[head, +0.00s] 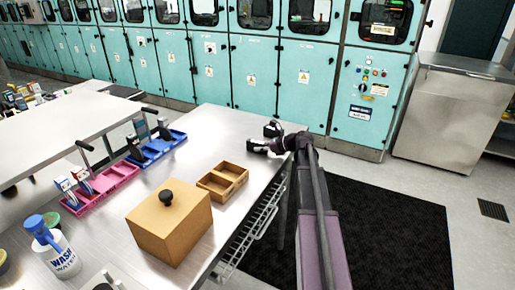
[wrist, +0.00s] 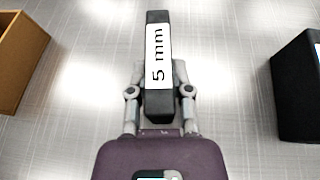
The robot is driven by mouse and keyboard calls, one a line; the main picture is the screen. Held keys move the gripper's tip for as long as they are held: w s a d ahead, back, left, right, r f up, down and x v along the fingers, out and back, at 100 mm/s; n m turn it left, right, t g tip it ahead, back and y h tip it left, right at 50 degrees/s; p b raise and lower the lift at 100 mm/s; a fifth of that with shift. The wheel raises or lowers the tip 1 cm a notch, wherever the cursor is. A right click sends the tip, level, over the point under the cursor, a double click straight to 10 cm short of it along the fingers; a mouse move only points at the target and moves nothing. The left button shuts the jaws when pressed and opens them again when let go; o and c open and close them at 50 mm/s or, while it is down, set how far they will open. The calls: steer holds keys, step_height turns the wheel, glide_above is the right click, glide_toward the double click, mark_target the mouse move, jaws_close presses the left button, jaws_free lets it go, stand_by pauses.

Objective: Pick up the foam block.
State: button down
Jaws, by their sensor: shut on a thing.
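A black block with a white "5 mm" label (wrist: 157,58) is between the two fingers of my gripper (wrist: 158,90) in the wrist view. The fingers press on its sides, and its labelled end sticks out past them. In the head view this block (head: 256,146) is small, at the far right part of the steel table. My gripper (head: 277,145) is shut on it there. A second black block (wrist: 296,88) stands apart at the right edge of the wrist view, partly cut off; it also shows in the head view (head: 272,129). I cannot tell the material of either block, nor whether the held one touches the table.
A brown two-part tray (head: 222,181) and a tan box with a black knob (head: 168,228) stand nearer on the table. Blue (head: 157,147) and pink (head: 103,188) racks and a wash bottle (head: 50,243) are at the left. Bare steel surrounds the held block.

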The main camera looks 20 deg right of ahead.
steer(key=shift+r, duration=0.15)
step_height(320, 180, up, 2)
steer(key=p, duration=0.3)
steer(key=shift+r, duration=0.25)
steer(key=s+d+r+p, duration=0.1)
steer(key=s+d, duration=0.2)
steer(key=s, duration=0.4)
steer(key=s+d+r+p, duration=0.1)
steer(key=s+d, duration=0.3)
steer(key=s, duration=0.3)
steer(key=shift+d, duration=0.2)
steer(key=shift+s+r, duration=0.1)
steer(key=shift+r, duration=0.05)
step_height(320, 180, up, 4)
steer(key=p, duration=0.4)
stand_by(0.7)
